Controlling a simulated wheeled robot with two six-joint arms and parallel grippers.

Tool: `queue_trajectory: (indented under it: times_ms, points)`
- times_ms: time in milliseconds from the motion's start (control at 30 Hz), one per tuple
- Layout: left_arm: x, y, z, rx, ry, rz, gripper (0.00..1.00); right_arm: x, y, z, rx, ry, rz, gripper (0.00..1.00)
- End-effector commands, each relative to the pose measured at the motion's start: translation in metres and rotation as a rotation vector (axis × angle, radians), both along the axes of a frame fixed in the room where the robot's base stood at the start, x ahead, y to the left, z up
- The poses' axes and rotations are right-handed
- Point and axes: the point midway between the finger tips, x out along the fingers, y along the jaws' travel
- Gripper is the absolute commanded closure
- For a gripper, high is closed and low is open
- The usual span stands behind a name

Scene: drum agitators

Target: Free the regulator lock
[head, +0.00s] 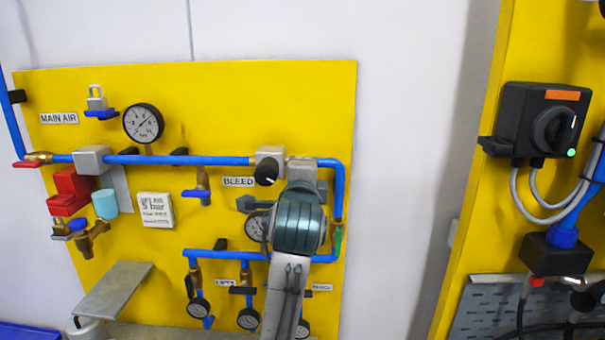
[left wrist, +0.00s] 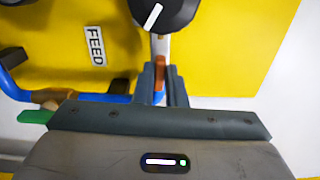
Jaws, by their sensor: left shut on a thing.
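A black regulator knob (head: 266,172) with a white mark sits beside a grey block (head: 270,154) on the blue pipe of the yellow panel. The same knob fills the top of the left wrist view (left wrist: 164,12). My left gripper (head: 301,172) reaches up from below, just right of the knob, and covers part of the panel. In the left wrist view its fingers (left wrist: 161,82) are shut on a small orange-brown tab (left wrist: 160,78) under the knob. I cannot tell for sure whether this tab is the regulator lock. My right gripper is not in view.
A FEED label (left wrist: 95,46) is beside the knob. A green lever (left wrist: 36,116) is near my gripper. A grey shelf (head: 113,290) juts out below. White wall separates a second yellow panel (head: 470,205).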

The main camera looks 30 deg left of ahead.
Motion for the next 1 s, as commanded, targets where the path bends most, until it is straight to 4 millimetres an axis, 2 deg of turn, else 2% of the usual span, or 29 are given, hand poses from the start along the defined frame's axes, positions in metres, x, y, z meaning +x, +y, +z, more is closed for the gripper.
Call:
queue_trajectory:
  times_ms: [700, 733, 800, 1000]
  points:
    - [-0.0003, 0.0003, 0.0056, -0.054, -0.05, -0.001, 1.0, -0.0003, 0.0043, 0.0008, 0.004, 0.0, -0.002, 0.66]
    - [-0.0003, 0.0003, 0.0056, -0.054, -0.05, -0.001, 0.83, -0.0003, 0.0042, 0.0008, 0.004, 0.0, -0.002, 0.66]
    - [-0.0003, 0.0002, 0.005, -0.054, -0.048, -0.001, 0.7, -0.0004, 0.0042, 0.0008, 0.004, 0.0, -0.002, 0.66]
    - [-0.0002, 0.0002, 0.0029, -0.056, -0.043, 0.0, 0.67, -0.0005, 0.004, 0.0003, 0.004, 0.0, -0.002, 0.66]
